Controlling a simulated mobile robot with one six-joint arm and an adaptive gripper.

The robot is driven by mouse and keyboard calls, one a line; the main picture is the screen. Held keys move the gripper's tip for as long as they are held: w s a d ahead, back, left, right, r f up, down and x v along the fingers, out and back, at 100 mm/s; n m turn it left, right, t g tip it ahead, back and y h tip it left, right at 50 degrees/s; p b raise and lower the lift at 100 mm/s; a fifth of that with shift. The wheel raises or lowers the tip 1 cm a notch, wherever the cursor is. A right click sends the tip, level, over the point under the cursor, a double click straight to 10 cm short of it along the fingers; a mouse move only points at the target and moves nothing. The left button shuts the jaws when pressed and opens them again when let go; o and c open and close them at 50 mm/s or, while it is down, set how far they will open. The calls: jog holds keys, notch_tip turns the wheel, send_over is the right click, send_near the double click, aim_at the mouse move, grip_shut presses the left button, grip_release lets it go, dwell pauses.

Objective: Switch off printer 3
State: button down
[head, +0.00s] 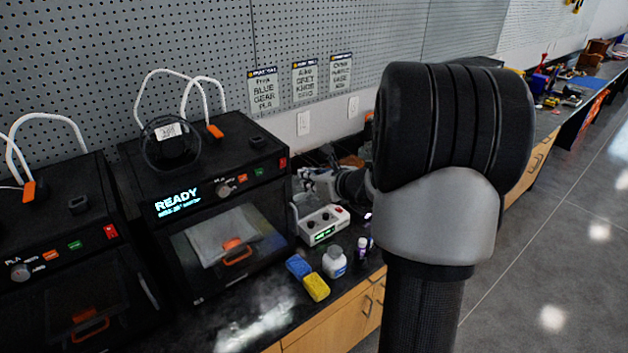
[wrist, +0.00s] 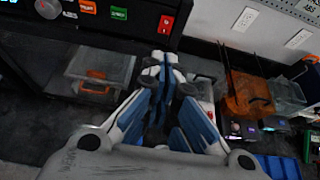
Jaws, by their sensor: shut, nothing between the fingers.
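A black printer (head: 215,205) with a lit "READY" display (head: 177,202) stands at the centre left in the head view. A red switch (head: 283,162) is at the right end of its control strip, past a knob and orange and green buttons. In the wrist view a red switch (wrist: 165,24) sits just beyond my fingertips. My gripper (head: 306,180) is right of this printer's front corner; in the wrist view its blue-and-white fingers (wrist: 160,62) are together and empty, apart from the switch. A second, dark-fronted printer (head: 65,250) with a red switch (head: 110,231) stands at left. No printer number is readable.
A white control box (head: 323,225), a white bottle (head: 334,262), a blue sponge (head: 298,266) and a yellow sponge (head: 316,287) are on the bench right of the printer. Clear bins with orange contents (wrist: 250,95) are at right in the wrist view. Pegboard stands behind.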

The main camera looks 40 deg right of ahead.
send_near(283, 166)
jog(key=f+x, duration=0.1)
jog(key=x, duration=0.4)
jog(key=shift+w+r, duration=0.15)
jog(key=shift+w, duration=0.05)
jog(key=shift+a+r, duration=0.1)
jog(key=shift+w+r+g+p, duration=0.2)
jog(key=shift+r+g+p, duration=0.1)
jog(key=shift+p, duration=0.95)
jog(key=shift+w+p, duration=0.1)
jog(key=shift+p, duration=0.25)
jog(key=shift+f, duration=0.25)
jog(key=shift+r, duration=0.15)
